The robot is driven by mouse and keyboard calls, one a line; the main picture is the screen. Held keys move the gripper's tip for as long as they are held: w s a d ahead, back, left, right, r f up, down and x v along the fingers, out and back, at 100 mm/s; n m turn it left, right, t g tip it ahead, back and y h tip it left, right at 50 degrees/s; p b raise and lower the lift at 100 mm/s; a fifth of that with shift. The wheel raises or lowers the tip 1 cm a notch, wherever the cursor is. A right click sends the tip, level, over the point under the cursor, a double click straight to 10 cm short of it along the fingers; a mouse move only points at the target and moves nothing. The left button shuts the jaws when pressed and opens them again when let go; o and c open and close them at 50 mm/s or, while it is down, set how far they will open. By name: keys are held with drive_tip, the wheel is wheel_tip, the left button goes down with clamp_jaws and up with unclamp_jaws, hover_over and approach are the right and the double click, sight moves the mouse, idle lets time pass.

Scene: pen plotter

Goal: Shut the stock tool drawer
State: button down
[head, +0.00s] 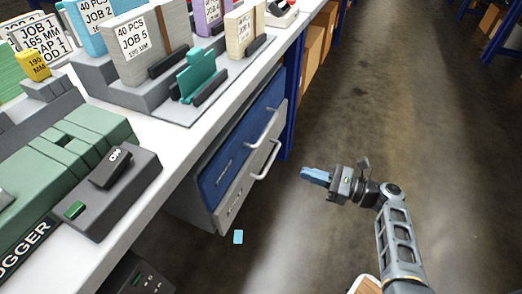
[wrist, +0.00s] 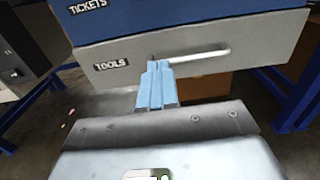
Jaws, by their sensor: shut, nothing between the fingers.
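The drawer labelled TOOLS has a grey front (head: 236,197) below a blue drawer (head: 222,165) under the bench. In the wrist view the grey front (wrist: 135,68) fills the middle, with the TICKETS drawer (wrist: 150,22) above it. The grey front seems to stand slightly proud of the blue one; how far is hard to tell. Its pale bar handle (head: 267,162) also shows in the wrist view (wrist: 200,56). My gripper (head: 304,172) is shut and empty, out in front of the drawers. In the wrist view its blue fingertips (wrist: 158,66) overlap the handle's left end; contact cannot be told.
The white bench top (head: 165,150) above carries job blocks, a teal piece and a green machine (head: 60,155). A blue bench leg (head: 294,85) stands beyond the drawers. A small blue card (head: 238,237) lies on the floor. The aisle floor right of the drawers is clear.

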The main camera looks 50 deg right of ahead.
drive_tip(key=b, duration=0.3)
approach(254, 156)
drive_tip(key=x, duration=0.5)
drive_tip(key=shift+w+f, duration=0.25)
drive_tip(key=shift+w, duration=0.05)
drive_tip(key=shift+w+a+r, duration=0.1)
drive_tip(key=shift+w+a, duration=0.1)
drive_tip(key=shift+w, duration=0.4)
